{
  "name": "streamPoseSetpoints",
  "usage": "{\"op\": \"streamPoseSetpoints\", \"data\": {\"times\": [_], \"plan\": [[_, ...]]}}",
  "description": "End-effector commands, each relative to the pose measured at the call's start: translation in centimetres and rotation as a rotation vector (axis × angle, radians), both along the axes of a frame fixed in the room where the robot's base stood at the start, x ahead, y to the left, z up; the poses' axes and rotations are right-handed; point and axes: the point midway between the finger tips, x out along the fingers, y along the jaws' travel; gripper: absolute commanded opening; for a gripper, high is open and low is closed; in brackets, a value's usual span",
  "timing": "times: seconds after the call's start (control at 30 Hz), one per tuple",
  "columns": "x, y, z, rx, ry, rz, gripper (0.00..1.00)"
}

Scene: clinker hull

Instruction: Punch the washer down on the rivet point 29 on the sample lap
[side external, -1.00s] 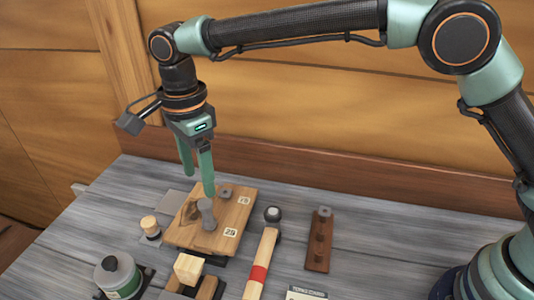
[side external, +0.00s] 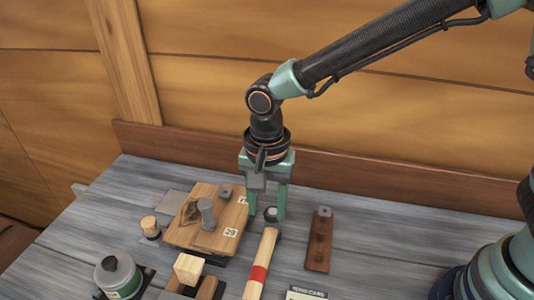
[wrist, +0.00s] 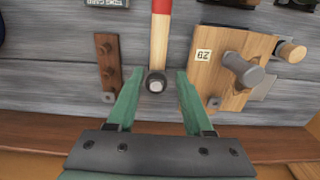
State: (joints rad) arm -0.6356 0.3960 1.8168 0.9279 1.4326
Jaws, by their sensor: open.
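The sample lap (side external: 180,233) is a wooden board on the bench, with a label 29 (side external: 230,232); the label also shows upside down in the wrist view (wrist: 203,55). A grey cylindrical punch (side external: 207,212) stands on the lap beside that label and hides whatever is beneath it; I cannot see the washer or rivet point. A hammer (side external: 258,262) with a wooden handle and red band lies right of the lap. My gripper (side external: 267,214) is open around the hammer's dark head end (wrist: 156,82), which shows between the fingertips (wrist: 156,90) without visible contact.
A brown strip with dark studs (side external: 319,240) lies to the right. A green-grey pot (side external: 118,276), a wood-topped peg (side external: 150,227) and a pale wooden block (side external: 188,268) stand left and in front. A card (side external: 306,293) lies at the front.

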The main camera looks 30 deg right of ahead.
Motion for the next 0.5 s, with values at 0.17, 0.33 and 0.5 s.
{"op": "streamPoseSetpoints", "data": {"times": [0.17, 0.33, 0.5], "plan": [[-0.3, -0.3, -0.7, -0.001, 0.001, 0.014, 0.51], [-0.3, -0.3, -2.1, -0.002, 0.002, 0.013, 0.51], [-0.3, -0.3, -4.0, -0.002, 0.004, 0.012, 0.51]]}}
